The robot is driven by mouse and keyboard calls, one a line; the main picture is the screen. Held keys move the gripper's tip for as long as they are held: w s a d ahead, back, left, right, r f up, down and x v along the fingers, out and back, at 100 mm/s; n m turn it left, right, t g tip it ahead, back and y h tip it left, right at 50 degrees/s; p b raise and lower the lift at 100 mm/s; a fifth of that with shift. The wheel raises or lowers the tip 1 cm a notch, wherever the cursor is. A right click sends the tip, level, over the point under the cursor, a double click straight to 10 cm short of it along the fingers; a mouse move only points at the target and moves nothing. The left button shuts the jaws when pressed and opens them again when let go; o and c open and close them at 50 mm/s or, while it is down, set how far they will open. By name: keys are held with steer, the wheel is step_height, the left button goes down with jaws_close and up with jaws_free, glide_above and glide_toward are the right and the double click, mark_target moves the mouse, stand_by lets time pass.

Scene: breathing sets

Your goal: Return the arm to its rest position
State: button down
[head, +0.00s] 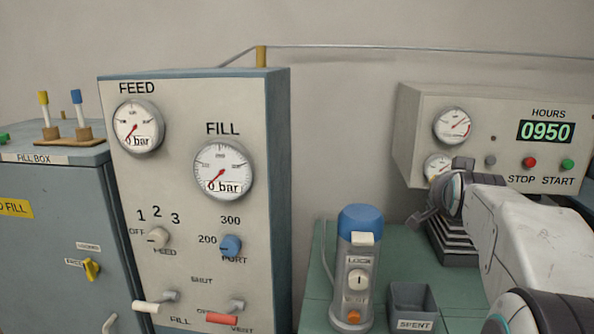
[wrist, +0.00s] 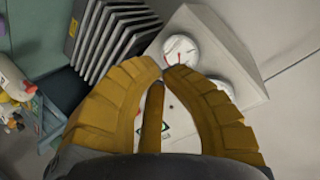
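My white arm reaches in from the lower right in the head view, stretched out in front of the hours box (head: 415,140). Beyond the tips are the hours box's white front and a round gauge (wrist: 181,50). The finned block (wrist: 95,38) shows at the upper left there.
A bottle-like unit with a blue cap (head: 360,220) and a grey SPENT bin (head: 412,300) stand on the green bench (head: 318,290), left of my arm. The FEED and FILL panel (head: 190,115) stands further left, with the fill box (head: 65,240) beside it.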

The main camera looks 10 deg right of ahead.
steer(key=s+a+f+n+g+y+p, duration=0.25)
steer(key=s+a+n, duration=0.2)
steer(key=a, duration=0.45)
steer(key=s+a+f+n+g+y+p, duration=0.1)
steer(key=s+a+f+n+y+p, duration=0.25)
steer(key=s+a, duration=0.45)
steer(key=s+a+f+n+g+p, duration=0.1)
steer(key=s+a+f+n+g, duration=0.1)
steer(key=s+a, duration=0.3)
steer(key=s+a+f+n+g+y+p, duration=0.1)
steer(key=s+a+f+n+g, duration=0.1)
steer(key=s, duration=0.6)
step_height(320, 180, down, 2)
steer(key=a+n, duration=0.1)
steer(key=a, duration=0.1)
steer(key=shift+s+a+p, duration=0.25)
steer(key=shift+a+p, duration=0.05)
steer(key=shift+a, duration=0.1)
